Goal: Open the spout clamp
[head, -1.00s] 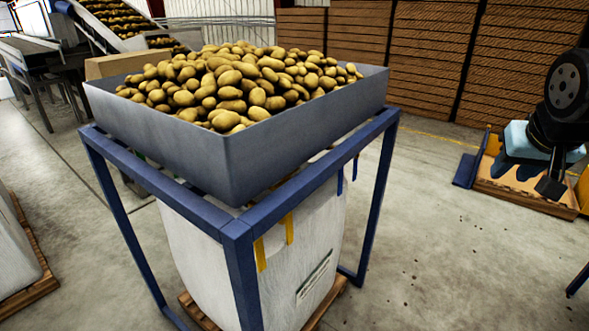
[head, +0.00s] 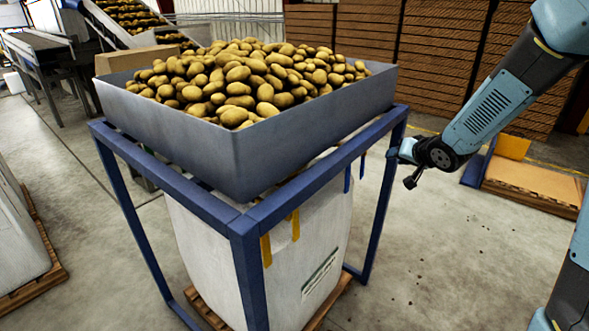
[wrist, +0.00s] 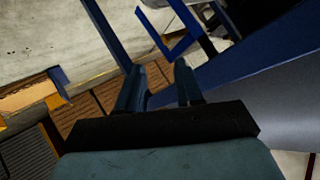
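The spout clamp cannot be made out in either view; the underside of the grey hopper (head: 230,150) is hidden by its walls and the bag. The hopper is heaped with potatoes (head: 250,80) and sits on a blue frame (head: 240,222). A white bulk bag (head: 290,265) with yellow and blue straps stands beneath, inside the frame. My gripper (wrist: 158,84) shows two dark fingers apart with nothing between them in the wrist view. In the head view my wrist is beside the frame's right post, below the hopper rim, and the fingers are mostly hidden.
A pallet (head: 530,185) lies on the floor at right, before stacked wooden crates (head: 430,60). Another white bag (head: 15,240) stands on a pallet at left. A conveyor (head: 120,20) is behind. The floor right of the frame is clear.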

